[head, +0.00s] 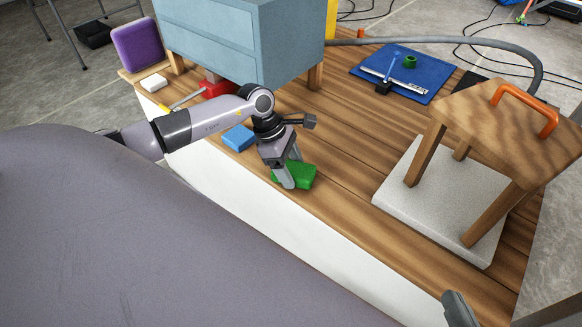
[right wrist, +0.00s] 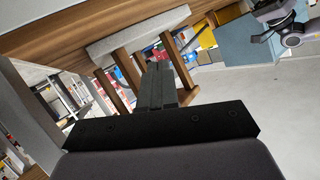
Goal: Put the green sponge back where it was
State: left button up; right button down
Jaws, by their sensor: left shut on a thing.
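The green sponge (head: 306,176) is at the front edge area of the wooden table top, right of the blue sponge (head: 239,137). My left gripper (head: 288,184) points down and is shut on the green sponge, hiding part of its left side. I cannot tell whether the sponge touches the table or is just above it. The blue sponge lies flat on the table, behind and left of my left gripper. My right gripper (right wrist: 157,82) is shut and empty in the right wrist view; its tip also shows at the bottom right of the head view (head: 459,309).
A blue-grey cabinet (head: 240,45) stands at the back left, with a red object (head: 217,88) below it. A wooden stool (head: 500,130) with an orange handle stands on a pale slab (head: 395,195) at the right. A blue mat (head: 430,68) lies behind. The middle planks are clear.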

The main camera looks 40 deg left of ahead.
pick_arm(q)
jog(key=shift+f, duration=0.15)
jog(key=o, duration=1)
